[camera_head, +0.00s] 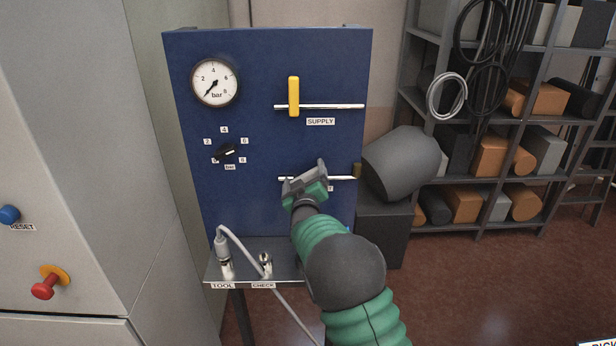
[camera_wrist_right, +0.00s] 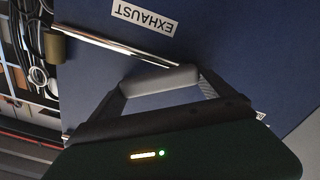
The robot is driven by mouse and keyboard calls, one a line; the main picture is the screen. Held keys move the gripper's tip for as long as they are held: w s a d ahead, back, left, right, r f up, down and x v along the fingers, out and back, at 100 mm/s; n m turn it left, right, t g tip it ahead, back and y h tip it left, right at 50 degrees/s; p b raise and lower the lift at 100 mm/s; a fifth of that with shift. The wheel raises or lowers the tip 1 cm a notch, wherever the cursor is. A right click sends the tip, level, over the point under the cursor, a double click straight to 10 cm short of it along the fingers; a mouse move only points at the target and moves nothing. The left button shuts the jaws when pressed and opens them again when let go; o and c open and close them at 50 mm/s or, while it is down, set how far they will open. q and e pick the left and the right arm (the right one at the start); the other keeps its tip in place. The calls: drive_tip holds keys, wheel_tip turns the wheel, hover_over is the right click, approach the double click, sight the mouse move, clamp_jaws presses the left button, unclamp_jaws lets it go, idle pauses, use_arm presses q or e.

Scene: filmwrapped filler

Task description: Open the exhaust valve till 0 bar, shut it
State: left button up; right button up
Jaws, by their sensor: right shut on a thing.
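My right gripper (camera_head: 306,181) is at the exhaust pipe (camera_head: 342,178) on the blue panel (camera_head: 250,60). My left gripper is out of view.
A black selector knob (camera_head: 226,151) sits below the gauge. A small shelf (camera_head: 246,275) carries the TOOL and CHECK fittings and a grey hose (camera_head: 255,252). A dark grey rounded body (camera_head: 402,163) stands right of the panel. A cabinet with a red button (camera_head: 45,288) is at left.

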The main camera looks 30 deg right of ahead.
sight(292, 169)
drive_tip(key=n, duration=0.1)
drive_tip(key=n+p, duration=0.1)
drive_tip(key=a+n, duration=0.1)
drive_tip(key=shift+w+r+n, duration=0.3)
drive_tip(key=shift+r+n, duration=0.05)
drive_tip(key=shift+n, duration=0.05)
drive_tip(key=n, duration=0.1)
drive_tip(key=n+p, duration=0.1)
drive_tip(key=shift+w+a+r+n+p, duration=0.1)
drive_tip(key=shift+w+a+n+p, duration=0.1)
drive_tip(key=shift+a+n+p, duration=0.15)
drive_tip(key=n, duration=0.2)
drive_tip(key=a+n, duration=0.1)
drive_tip(key=shift+w+p, duration=0.25)
drive_tip(key=shift+p, duration=0.15)
drive_tip(key=shift+w+a+f+n, duration=0.1)
drive_tip(key=shift+f+n, duration=0.05)
drive_tip(key=shift+n, duration=0.4)
drive_tip(key=shift+w+a+f+n, duration=0.1)
drive_tip(key=shift+n, duration=0.4)
drive_tip(key=shift+f, duration=0.1)
drive_tip(key=o, duration=1.8)
